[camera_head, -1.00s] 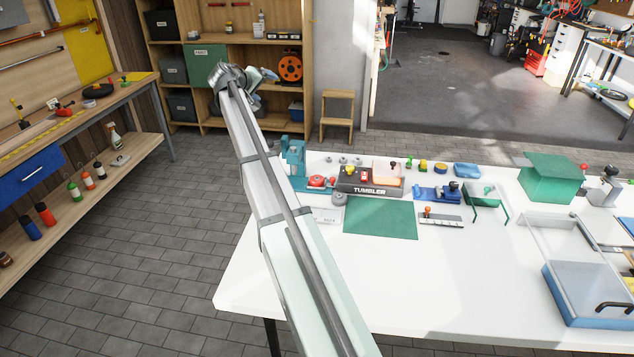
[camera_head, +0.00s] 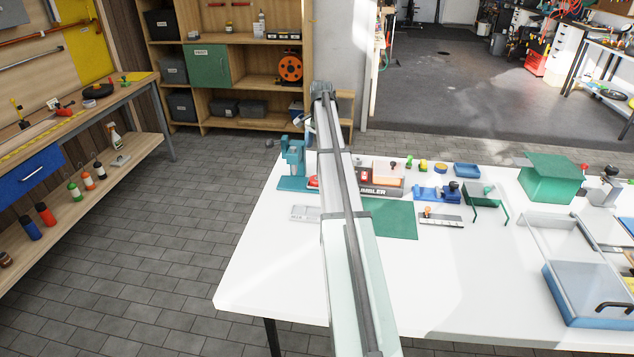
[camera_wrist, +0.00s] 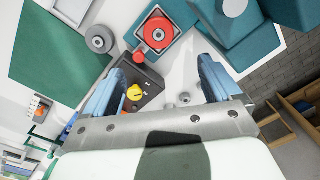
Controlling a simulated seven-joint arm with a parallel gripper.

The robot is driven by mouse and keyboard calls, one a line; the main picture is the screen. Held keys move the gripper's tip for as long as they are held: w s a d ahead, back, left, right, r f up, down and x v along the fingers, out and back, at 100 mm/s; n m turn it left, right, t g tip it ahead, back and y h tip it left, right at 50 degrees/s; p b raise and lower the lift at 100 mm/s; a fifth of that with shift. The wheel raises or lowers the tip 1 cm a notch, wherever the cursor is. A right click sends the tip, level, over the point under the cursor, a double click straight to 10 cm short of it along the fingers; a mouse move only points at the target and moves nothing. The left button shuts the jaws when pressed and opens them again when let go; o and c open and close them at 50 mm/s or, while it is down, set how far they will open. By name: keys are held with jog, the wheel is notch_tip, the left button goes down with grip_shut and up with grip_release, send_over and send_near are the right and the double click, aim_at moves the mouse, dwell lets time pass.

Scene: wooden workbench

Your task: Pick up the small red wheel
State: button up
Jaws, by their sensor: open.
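The small red wheel (camera_wrist: 158,22) is a round red disc with a darker centre, on a pale square base near the top of the wrist view. In the head view only a sliver of the red wheel (camera_head: 313,182) shows, between the teal press and my arm. My gripper (camera_wrist: 160,66) is open and empty, with its two blue fingers spread apart in the wrist view. The wheel appears beyond the fingertips, roughly in line with the gap, and apart from them. In the head view my arm hides part of the bench around the wheel.
The teal press (camera_head: 293,160) stands beside the wheel. The dark tumbler box (camera_wrist: 150,82) with a yellow knob (camera_wrist: 134,92) lies on the other side. A grey round part (camera_wrist: 100,38) and the green mat (camera_head: 400,222) are near.

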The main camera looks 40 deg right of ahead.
notch_tip(320, 180, down, 7)
jog(key=shift+w+f, duration=0.1)
jog(key=shift+a+f, duration=0.15)
jog(key=shift+f, duration=1.15)
jog(key=shift+a+f, duration=0.15)
jog(key=shift+f, duration=1.15)
jog(key=shift+c, duration=0.4)
jog(key=c, duration=1.2)
